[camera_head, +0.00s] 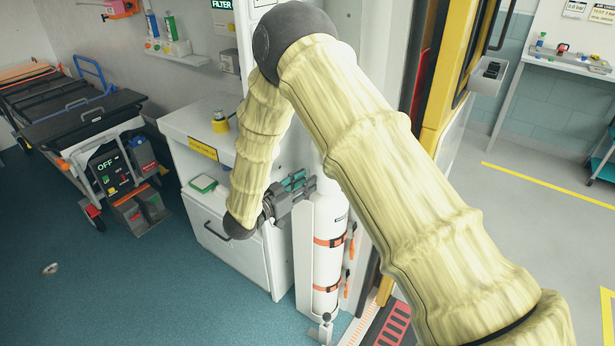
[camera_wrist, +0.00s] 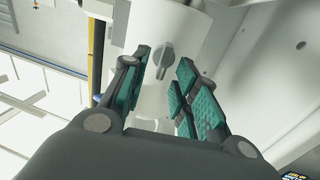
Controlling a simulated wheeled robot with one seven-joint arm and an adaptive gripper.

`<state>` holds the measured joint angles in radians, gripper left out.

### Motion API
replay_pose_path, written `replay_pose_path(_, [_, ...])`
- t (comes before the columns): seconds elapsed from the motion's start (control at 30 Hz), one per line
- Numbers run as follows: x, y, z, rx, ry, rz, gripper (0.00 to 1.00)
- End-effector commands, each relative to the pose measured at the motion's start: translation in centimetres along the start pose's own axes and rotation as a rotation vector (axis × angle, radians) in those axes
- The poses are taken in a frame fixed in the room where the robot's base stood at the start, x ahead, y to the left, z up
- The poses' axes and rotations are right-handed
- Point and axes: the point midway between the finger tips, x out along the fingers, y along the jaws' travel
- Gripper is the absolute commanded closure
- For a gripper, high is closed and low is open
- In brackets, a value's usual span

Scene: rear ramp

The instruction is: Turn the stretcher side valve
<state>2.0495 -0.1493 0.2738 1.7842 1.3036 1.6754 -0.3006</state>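A white gas cylinder (camera_head: 328,245) stands upright at the end of the white cabinet, held by orange straps. In the wrist view a grey valve knob (camera_wrist: 166,57) shows on a white rounded body (camera_wrist: 183,28). My gripper (camera_wrist: 163,66) is open, with green pads, one finger group on each side of the knob in the picture. I see no clear contact, and the exact depth gap cannot be told. In the head view my gripper (camera_head: 298,185) is at the cylinder's top, where my arm hides the valve.
The white cabinet (camera_head: 236,245) stands left of the cylinder, bearing a yellow item (camera_head: 219,123) and a green-and-white box (camera_head: 203,184). The stretcher (camera_head: 80,115) is at far left. A yellow door frame (camera_head: 455,75) rises at right. Teal floor (camera_head: 130,290) lies open at front left.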

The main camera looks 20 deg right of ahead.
Motion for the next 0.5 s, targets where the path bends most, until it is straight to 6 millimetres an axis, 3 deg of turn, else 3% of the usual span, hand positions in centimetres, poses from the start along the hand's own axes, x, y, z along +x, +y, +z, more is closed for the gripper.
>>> replay_pose_path(0.2, [1.6, 0.0, 0.0, 0.0, 0.0, -0.001, 0.71])
replay_pose_path(0.5, [1.8, 0.0, 0.1, 0.0, 0.0, -0.001, 0.71])
